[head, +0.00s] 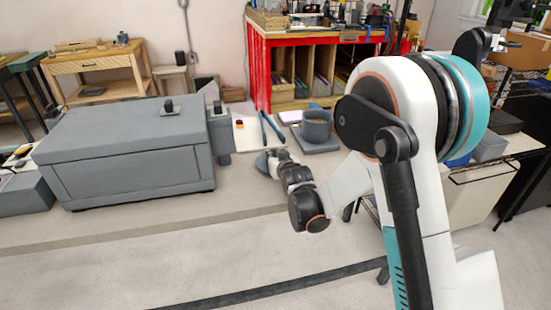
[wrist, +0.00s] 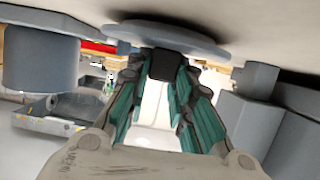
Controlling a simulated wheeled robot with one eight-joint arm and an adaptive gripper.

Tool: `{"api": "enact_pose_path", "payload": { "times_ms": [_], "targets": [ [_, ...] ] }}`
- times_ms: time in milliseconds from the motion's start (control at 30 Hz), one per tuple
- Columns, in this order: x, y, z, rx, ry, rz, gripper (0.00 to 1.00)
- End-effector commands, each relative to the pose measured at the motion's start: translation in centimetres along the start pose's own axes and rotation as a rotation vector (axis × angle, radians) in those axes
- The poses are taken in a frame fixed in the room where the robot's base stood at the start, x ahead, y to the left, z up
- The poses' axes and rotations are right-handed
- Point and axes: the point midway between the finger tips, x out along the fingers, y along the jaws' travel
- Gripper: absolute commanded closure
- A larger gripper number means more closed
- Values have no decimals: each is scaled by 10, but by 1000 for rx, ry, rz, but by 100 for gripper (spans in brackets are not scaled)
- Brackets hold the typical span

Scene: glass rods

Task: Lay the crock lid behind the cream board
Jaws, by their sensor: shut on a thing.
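The crock lid (head: 262,163) is a flat grey-blue disc, low over the table at the near side of the cream board (head: 244,142). My gripper (head: 274,156) partly covers it in the head view. In the wrist view my gripper (wrist: 164,72) is shut on the lid's dark knob, with the disc of the lid (wrist: 205,43) along the top of the picture. I cannot tell whether the lid touches the table. Blue rods (head: 271,128) and a small orange and purple thing (head: 239,123) are at the board.
A grey crock (head: 316,126) stands on a grey slab (head: 322,147) right of the board. A large grey chest (head: 130,160) and a smaller grey block (head: 220,135) stand to the left. The table's near strip (head: 235,190) is clear.

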Motion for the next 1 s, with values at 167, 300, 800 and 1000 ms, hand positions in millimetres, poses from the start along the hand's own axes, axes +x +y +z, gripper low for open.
{"api": "enact_pose_path", "payload": {
  "times_ms": [167,300,800,1000],
  "targets": [
    [1,0,2,0,0,0,70],
    [1,0,2,0,0,0,59],
    [-28,0,-3,0,0,0,59],
    [-70,0,-4,0,0,0,59]
  ]
}}
